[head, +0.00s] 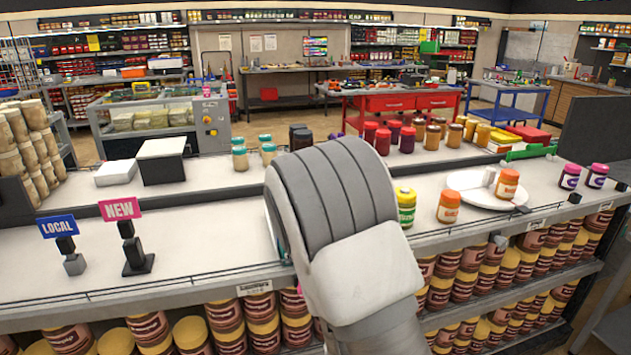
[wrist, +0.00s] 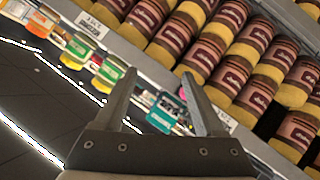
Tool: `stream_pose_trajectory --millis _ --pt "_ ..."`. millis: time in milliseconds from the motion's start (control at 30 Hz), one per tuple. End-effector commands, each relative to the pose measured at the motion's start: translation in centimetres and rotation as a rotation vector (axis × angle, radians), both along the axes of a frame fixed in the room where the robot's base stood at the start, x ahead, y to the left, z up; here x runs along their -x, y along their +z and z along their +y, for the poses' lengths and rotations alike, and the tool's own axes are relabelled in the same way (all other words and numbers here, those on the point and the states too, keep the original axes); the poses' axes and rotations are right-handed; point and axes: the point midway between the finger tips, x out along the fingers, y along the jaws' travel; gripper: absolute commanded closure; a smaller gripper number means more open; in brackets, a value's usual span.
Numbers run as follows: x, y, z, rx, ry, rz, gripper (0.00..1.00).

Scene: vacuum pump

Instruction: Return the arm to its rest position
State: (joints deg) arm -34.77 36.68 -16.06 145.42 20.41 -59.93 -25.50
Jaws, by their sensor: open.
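My arm (head: 335,215) is raised in the middle of the head view, in front of the shelf unit, and hides part of the upper shelf. My gripper is hidden in that view. In the wrist view my gripper (wrist: 158,76) has its two fingers spread apart with nothing held between them. Beyond the fingers are the shelf edge, a teal jar (wrist: 164,112) and rows of brown-labelled jars (wrist: 212,62). The wrist view is tilted. I cannot tell how far the fingers are from the jars.
The white upper shelf (head: 200,240) has free room left of my arm. A green-labelled jar (head: 406,207), an orange jar (head: 448,206) and a white plate (head: 478,192) are to its right. Signs (head: 122,210) stand at the left. Brown jars (head: 470,290) fill the shelf below.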

Motion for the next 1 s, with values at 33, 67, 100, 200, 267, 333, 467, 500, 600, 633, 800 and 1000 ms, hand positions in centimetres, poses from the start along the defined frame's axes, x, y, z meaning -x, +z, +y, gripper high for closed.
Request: stream_pose_trajectory --millis 33,67,100,200,267,333,467,500,600,633,800,1000 --pt "-0.3 1.1 -0.1 -0.054 -0.022 0.021 0.28" --pt "-0.2 1.5 -0.1 -0.083 -0.033 0.041 0.28" --pt "-0.2 2.1 -0.1 -0.12 -0.047 0.067 0.28" --pt "0.1 3.9 -0.1 -0.208 -0.074 0.126 0.28" --pt "0.4 5.0 -0.1 -0.255 -0.085 0.162 0.28" --pt "0.9 6.5 -0.2 -0.305 -0.1 0.2 0.28" --pt "2.2 9.3 -0.5 -0.384 -0.119 0.266 0.28" --pt "2.8 10.2 -0.7 -0.404 -0.124 0.287 0.28" --pt "4.3 12.5 -1.2 -0.446 -0.138 0.331 0.28" --pt "4.9 13.1 -1.4 -0.456 -0.142 0.345 0.28" --pt "8.5 16.7 -2.7 -0.493 -0.174 0.415 0.28" --pt "13.9 20.3 -4.7 -0.501 -0.242 0.485 0.28"
